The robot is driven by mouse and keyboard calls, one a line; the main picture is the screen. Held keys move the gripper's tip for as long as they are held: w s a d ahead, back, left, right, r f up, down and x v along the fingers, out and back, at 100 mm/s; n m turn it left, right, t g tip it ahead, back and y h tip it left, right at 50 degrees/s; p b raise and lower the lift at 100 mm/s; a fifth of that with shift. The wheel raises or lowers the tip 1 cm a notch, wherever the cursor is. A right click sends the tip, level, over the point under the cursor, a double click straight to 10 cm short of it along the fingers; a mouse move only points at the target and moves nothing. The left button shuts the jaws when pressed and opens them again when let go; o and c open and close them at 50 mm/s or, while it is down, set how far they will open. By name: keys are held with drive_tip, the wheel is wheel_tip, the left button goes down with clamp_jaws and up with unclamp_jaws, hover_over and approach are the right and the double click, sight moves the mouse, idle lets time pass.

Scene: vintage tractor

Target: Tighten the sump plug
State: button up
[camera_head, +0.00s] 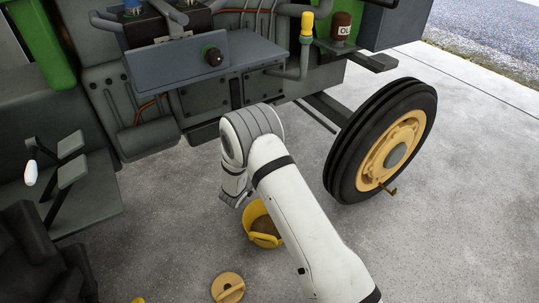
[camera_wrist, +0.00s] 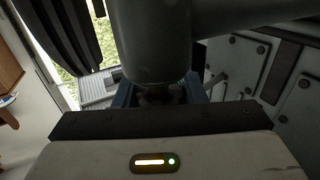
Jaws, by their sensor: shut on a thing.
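In the wrist view my gripper (camera_wrist: 167,95) has its blue fingers on either side of a small dark part (camera_wrist: 160,91), directly below a large grey rounded housing (camera_wrist: 155,45). The fingers are shut on this part, which appears to be the sump plug; shadow and the gripper hide its detail. In the head view my white arm reaches down beside the tractor's underside (camera_head: 200,130), and its bent wrist blocks the view of the fingers and the plug.
A yellow container (camera_head: 262,230) with brownish contents stands on the concrete beside my arm. A round yellow lid-like piece (camera_head: 228,288) lies nearer. The tractor's front wheel (camera_head: 385,140) is at the right. Pedals and a lever (camera_head: 30,173) are at the left.

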drive_tip(key=o, duration=1)
drive_tip(key=shift+r, duration=0.15)
drive_tip(key=shift+p+v, duration=1.2)
drive_tip(key=shift+v, duration=2.65)
